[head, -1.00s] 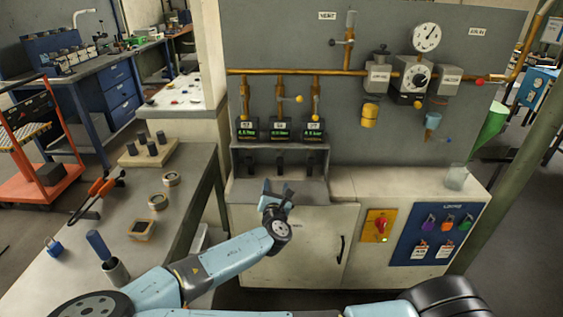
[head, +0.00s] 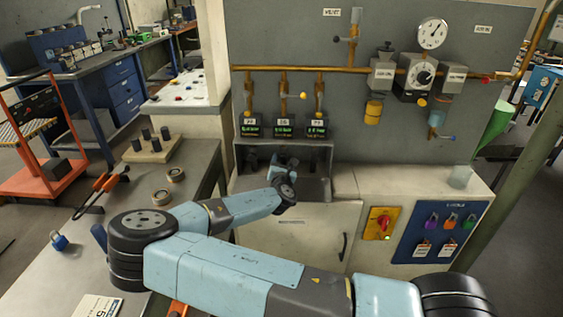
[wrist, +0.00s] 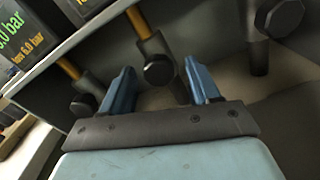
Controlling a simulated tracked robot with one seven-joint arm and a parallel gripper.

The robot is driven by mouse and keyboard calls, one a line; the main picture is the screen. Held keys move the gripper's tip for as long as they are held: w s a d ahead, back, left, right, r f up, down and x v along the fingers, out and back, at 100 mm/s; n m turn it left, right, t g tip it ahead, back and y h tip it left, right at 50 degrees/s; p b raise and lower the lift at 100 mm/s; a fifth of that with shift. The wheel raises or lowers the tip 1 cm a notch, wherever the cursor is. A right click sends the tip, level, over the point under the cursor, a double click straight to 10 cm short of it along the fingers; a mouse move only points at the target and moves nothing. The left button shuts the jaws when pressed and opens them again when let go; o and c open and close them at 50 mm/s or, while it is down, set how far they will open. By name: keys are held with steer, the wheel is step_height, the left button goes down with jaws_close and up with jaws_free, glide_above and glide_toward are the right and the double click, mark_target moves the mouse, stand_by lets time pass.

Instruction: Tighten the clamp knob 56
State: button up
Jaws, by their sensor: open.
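Three dark clamp knobs sit on posts below the gauge shelf. In the wrist view these are a left knob (wrist: 82,105), a middle knob (wrist: 158,70) and a right knob (wrist: 277,17). The number tags above the gauges are too small to read surely, so I cannot tell which knob is 56. My gripper (wrist: 159,66) is open and empty, its blue fingers on either side of the middle knob in the picture. Contact is not visible. In the head view my gripper (head: 285,161) reaches into the recess and hides the middle knob.
The gauge shelf (head: 285,143) overhangs the recess closely above my gripper. Several small displays (head: 284,126) stand on it beneath brass pipes. A red switch on a yellow plate (head: 382,222) and a blue lock board (head: 440,231) are to the right.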

steer(key=shift+w, duration=0.2)
steer(key=shift+c, duration=0.4)
steer(key=c, duration=0.9)
steer(key=shift+a, duration=0.1)
steer(key=shift+c, duration=0.3)
